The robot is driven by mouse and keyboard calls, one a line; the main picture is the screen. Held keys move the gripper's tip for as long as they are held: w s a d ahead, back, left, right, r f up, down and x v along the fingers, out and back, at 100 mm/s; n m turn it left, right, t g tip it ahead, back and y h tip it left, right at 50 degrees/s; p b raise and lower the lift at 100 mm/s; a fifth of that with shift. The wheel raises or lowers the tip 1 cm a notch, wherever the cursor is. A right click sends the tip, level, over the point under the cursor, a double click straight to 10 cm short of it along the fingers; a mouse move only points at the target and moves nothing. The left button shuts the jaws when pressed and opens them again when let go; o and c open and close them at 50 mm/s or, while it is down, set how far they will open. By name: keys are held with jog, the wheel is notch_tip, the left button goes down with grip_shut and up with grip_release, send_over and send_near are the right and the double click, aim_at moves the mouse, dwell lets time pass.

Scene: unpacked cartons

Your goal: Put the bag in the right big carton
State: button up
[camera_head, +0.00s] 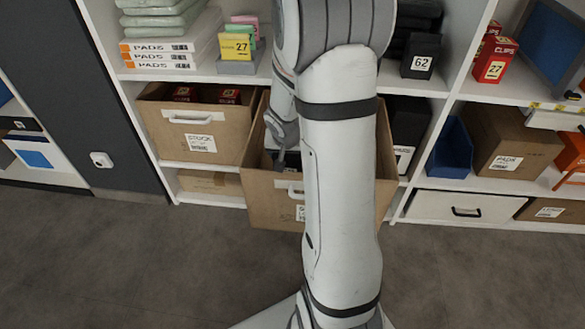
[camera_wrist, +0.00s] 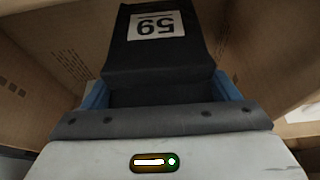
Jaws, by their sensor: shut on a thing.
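The right big carton (camera_head: 256,196) is brown cardboard with an open top and a white handle. It juts out from the lower shelf, partly hidden behind my arm. My gripper (camera_head: 281,155) points down into this carton's opening. In the wrist view, my gripper (camera_wrist: 160,95) is shut on a black bag (camera_wrist: 150,72) with a white number label, upside down in the picture. Brown carton walls surround the bag there. Whether the bag touches the carton's bottom cannot be told. In the head view the bag is mostly hidden by the carton's front and my arm.
The left big carton (camera_head: 194,137), with red boxes inside, sits on the shelf beside it. Black bags (camera_head: 422,56) stand on the shelf above right. A blue bin (camera_head: 450,150) and a smaller carton (camera_head: 508,142) are further right. The grey floor (camera_head: 180,250) in front is clear.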

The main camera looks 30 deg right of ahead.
aim_at(289, 163)
jog(key=shift+f+b, duration=1.15)
jog(key=shift+f, duration=0.75)
jog(key=shift+f, duration=0.1)
jog(key=shift+f+b, duration=0.15)
jog(key=shift+b, duration=0.15)
jog(key=o, duration=1)
jog(key=shift+c, duration=0.2)
jog(key=shift+r, duration=0.2)
